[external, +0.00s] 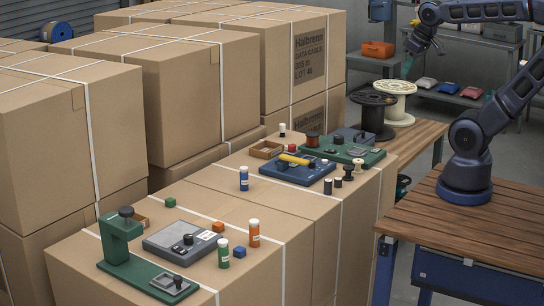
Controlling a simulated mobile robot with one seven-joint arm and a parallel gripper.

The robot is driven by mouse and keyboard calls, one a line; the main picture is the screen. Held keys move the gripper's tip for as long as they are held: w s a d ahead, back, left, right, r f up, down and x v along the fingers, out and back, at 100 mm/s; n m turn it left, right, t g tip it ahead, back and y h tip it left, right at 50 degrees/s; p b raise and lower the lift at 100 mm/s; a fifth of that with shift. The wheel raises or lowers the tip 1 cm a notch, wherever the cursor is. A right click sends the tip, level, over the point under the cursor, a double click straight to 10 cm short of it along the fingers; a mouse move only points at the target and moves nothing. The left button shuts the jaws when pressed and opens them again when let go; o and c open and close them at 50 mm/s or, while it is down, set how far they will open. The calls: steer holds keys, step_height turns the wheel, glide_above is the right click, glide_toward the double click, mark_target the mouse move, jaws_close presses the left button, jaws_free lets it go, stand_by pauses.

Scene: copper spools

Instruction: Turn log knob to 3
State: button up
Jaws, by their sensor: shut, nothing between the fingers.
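Several small devices with dark knobs stand on the cartons, and labels and scale marks are too small to read, so I cannot tell which one is the log knob. A grey box (165,244) with a black knob (188,239) lies at the front. A green stand (120,240) with a dark top knob (126,211) is beside it. A blue device (272,170) with a yellow-handled tool (296,159) and a green device (372,158) lie farther back. My gripper (406,70) is shut and empty, high at the upper right, pointing down, well away from all of them.
Strapped cartons (190,90) are stacked high behind and left. Small bottles (254,232) and coloured blocks (239,252) lie around the devices. The wooden table (430,228) by my base is clear.

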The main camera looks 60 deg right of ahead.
steer(key=o, duration=0.7)
steer(key=shift+w, duration=0.3)
steer(key=shift+o, duration=1.3)
steer(key=w+f+n+g, duration=0.1)
steer(key=w+f+n, duration=0.1)
steer(key=w, duration=0.7)
steer(key=shift+w+a+n, duration=0.25)
steer(key=shift+w+n, duration=0.1)
steer(key=shift+n, duration=0.15)
steer(key=n+g, duration=0.4)
steer(key=n, duration=0.4)
glide_above(312, 164)
steer(key=w+d, duration=0.1)
step_height(312, 164, down, 26)
step_height(312, 164, down, 10)
steer(key=shift+s+f, duration=0.1)
steer(key=shift+f, duration=0.1)
jaws_close()
